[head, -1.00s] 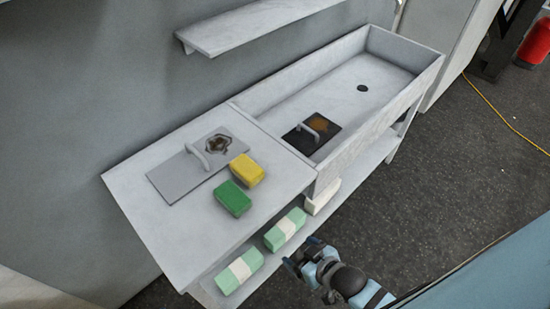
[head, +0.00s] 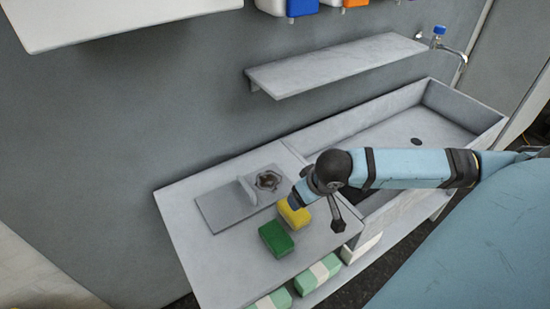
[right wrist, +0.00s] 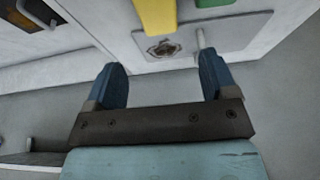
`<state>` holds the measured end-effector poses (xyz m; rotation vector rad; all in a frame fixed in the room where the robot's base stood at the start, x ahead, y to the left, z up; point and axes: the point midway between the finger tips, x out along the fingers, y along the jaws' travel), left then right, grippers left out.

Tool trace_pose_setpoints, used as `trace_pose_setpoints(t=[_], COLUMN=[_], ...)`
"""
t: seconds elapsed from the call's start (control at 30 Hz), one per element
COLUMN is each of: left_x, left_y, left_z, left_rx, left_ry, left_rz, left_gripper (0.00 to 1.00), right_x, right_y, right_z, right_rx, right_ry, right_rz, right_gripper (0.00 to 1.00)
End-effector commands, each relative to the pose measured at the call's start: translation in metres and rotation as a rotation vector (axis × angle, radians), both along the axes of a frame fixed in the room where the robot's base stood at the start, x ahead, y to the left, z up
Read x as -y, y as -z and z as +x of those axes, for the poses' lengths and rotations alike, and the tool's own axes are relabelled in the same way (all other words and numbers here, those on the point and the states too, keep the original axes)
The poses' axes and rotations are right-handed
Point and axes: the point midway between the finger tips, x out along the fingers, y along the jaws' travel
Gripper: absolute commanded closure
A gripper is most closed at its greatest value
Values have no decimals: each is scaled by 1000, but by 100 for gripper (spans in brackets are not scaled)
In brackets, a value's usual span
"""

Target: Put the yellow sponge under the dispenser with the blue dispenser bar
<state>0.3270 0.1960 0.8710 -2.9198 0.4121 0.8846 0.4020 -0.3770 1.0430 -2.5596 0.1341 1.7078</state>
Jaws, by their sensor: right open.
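The yellow sponge (head: 294,213) lies on the counter beside the green sponge (head: 276,239). My right gripper (head: 303,195) is over the counter close to the yellow sponge and partly covers it in the head view. In the right wrist view its fingers (right wrist: 159,68) are apart with nothing between them. The yellow sponge (right wrist: 156,14) shows beyond the fingertips there, cut off by the top edge. The blue dispenser bar (head: 303,7) is on a white dispenser (head: 271,6) on the wall, cut off at the top of the head view. My left gripper is not in view.
A grey board (head: 222,208) with a handle and a stain lies behind the sponges. A bare shelf (head: 340,65) is on the wall, with a tap (head: 452,50) to its right. The sink (head: 465,105) is right of the counter. Green-and-white packs (head: 318,274) lie below.

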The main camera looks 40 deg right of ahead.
Motion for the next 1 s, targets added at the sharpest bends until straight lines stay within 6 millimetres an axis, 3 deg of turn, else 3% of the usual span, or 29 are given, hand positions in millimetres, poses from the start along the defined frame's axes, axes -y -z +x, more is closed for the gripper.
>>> trace_pose_setpoints(t=[0.4,0.67,1.0], left_x=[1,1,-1], left_y=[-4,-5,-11], left_z=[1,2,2], left_rx=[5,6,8], left_ry=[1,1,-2], left_rz=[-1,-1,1], left_gripper=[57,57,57], right_x=[4,5,9], right_y=[63,83,124], right_z=[26,33,46], right_rx=[-4,-4,-3], right_ry=[8,6,5], right_rz=[-1,-3,-3], right_gripper=[21,21,21])
